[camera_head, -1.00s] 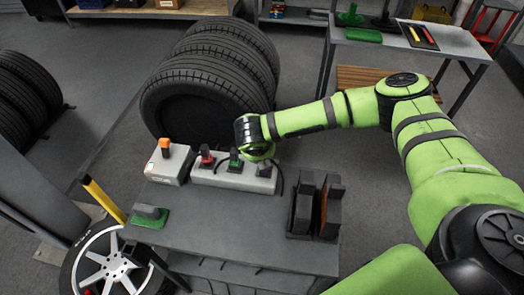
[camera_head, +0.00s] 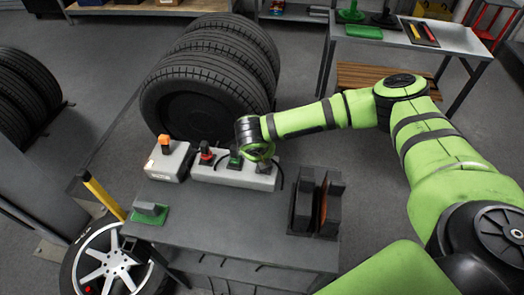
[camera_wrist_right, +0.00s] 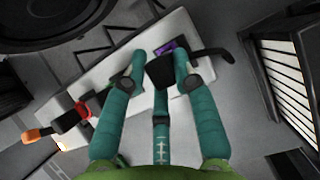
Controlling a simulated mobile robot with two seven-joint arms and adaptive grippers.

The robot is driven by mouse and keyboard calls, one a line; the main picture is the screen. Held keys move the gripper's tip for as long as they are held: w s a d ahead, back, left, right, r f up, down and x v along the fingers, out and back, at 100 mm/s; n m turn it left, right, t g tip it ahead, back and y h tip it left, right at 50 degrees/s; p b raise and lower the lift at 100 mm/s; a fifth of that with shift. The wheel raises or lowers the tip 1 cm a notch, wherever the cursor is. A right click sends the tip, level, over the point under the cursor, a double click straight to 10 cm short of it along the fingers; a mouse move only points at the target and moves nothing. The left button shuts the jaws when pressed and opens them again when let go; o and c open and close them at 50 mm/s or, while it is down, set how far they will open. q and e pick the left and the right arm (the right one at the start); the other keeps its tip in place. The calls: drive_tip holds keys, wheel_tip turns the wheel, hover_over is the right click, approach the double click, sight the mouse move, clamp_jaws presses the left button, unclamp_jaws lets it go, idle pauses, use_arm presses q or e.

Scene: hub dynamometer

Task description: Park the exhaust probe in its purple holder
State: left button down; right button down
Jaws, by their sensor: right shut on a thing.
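My right gripper (camera_head: 262,165) is low over the right end of a long pale block on the bench. In the right wrist view its teal fingers (camera_wrist_right: 160,78) are shut on the exhaust probe (camera_wrist_right: 164,70), a dark block with a black bent part reaching right. A small patch of the purple holder (camera_wrist_right: 168,46) shows just beyond the probe, on the pale block. The probe hides much of it, and I cannot tell whether the probe is seated or above it. In the head view the hand hides the purple holder. My left gripper is not in view.
The pale block (camera_head: 208,176) also carries a red-topped item (camera_head: 206,153) and a green item (camera_head: 235,161). A box with an orange-topped item (camera_head: 165,145) stands left. A dark rack (camera_head: 318,202) stands right. Large tyres (camera_head: 205,100) are behind.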

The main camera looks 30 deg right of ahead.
drive_tip(key=shift+f, duration=0.3)
drive_tip(key=c, duration=0.9)
unclamp_jaws()
drive_tip(key=shift+r, duration=0.2)
drive_tip(key=v, duration=1.1)
drive_tip(key=shift+a+r, duration=0.2)
drive_tip(key=shift+r, duration=0.1)
drive_tip(key=shift+s, duration=0.15)
